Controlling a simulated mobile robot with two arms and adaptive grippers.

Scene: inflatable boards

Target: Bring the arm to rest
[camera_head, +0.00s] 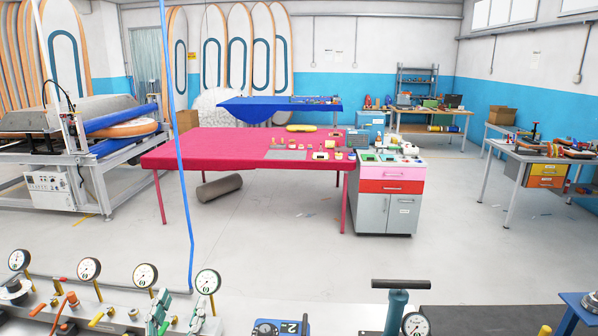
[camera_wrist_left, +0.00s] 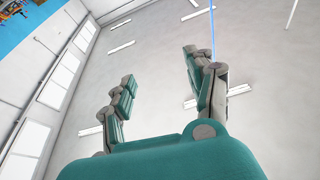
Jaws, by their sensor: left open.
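My left gripper (camera_head: 178,308) shows at the bottom left of the head view, its teal fingers pointing up among the gauges. In the left wrist view the gripper (camera_wrist_left: 163,78) is open, with two teal and grey fingers spread apart and nothing between them. Behind the fingers in that view is the ceiling with its light strips, so the gripper points upward. My right gripper is not in either view.
Several round gauges (camera_head: 89,269) stand along the near bench. A teal hand pump (camera_head: 398,300) and a blue meter (camera_head: 280,328) are to their right. A blue line (camera_head: 183,150) hangs beside the gripper. A red-covered table (camera_head: 220,150) stands farther off, with open floor before it.

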